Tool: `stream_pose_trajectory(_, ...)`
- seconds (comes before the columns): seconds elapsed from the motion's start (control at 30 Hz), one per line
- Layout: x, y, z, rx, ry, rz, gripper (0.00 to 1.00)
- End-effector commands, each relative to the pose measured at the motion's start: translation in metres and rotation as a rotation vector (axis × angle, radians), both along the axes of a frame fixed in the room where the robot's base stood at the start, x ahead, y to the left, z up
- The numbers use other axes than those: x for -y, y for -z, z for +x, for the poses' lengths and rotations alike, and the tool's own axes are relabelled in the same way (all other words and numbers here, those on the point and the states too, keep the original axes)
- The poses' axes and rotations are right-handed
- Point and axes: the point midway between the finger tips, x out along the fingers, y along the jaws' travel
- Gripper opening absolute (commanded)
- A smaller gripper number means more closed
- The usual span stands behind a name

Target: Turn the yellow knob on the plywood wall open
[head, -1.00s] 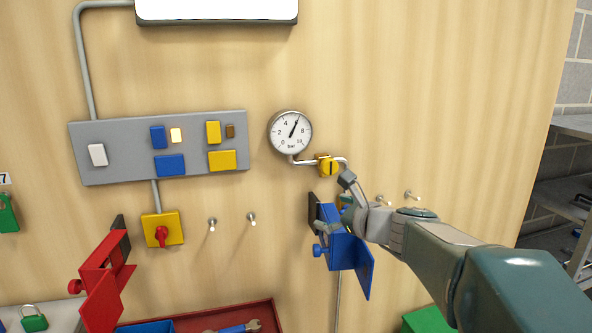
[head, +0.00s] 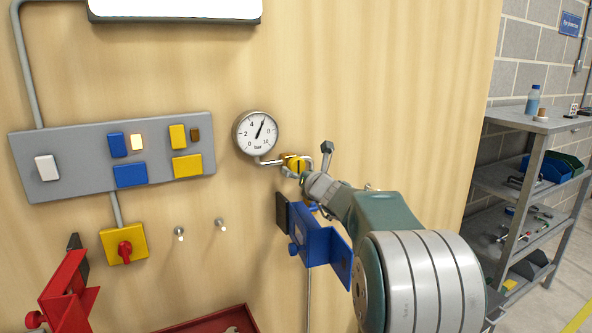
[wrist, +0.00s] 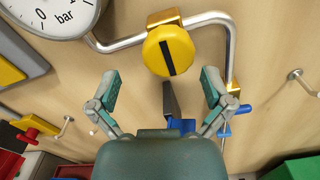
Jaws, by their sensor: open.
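The yellow knob (head: 297,163) is on a grey pipe beside the pressure gauge (head: 256,133) on the plywood wall (head: 370,80). In the wrist view the yellow knob (wrist: 169,52) is a round disc with a black slot line, slightly tilted from upright. The gauge also shows at the upper left of the wrist view (wrist: 55,25). My gripper (wrist: 160,88) is open and empty, with its fingers spread just short of the knob, one on each side below it. In the head view my gripper (head: 314,165) is close to the knob, and my arm partly hides that area.
A blue bracket (head: 318,241) is on the wall just below the knob. A grey panel (head: 70,180) with switches and a yellow box with a red knob (head: 124,247) are to the left. Wall pegs (head: 220,224) stick out nearby. A shelf (head: 540,125) stands at the right.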

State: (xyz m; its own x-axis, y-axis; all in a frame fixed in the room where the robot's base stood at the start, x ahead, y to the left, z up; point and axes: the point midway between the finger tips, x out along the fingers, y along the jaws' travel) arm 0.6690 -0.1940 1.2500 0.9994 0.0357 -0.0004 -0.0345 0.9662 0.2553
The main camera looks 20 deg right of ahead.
Motion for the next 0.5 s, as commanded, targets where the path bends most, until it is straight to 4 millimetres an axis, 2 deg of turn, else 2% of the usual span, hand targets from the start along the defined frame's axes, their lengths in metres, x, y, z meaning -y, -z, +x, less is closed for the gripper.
stream_pose_trajectory(0.2, 0.007, 0.002, 0.023, 0.000, -0.001, 0.005, 1.00)
stream_pose_trajectory(0.5, 0.003, 0.000, 0.026, 0.002, -0.001, 0.002, 1.00)
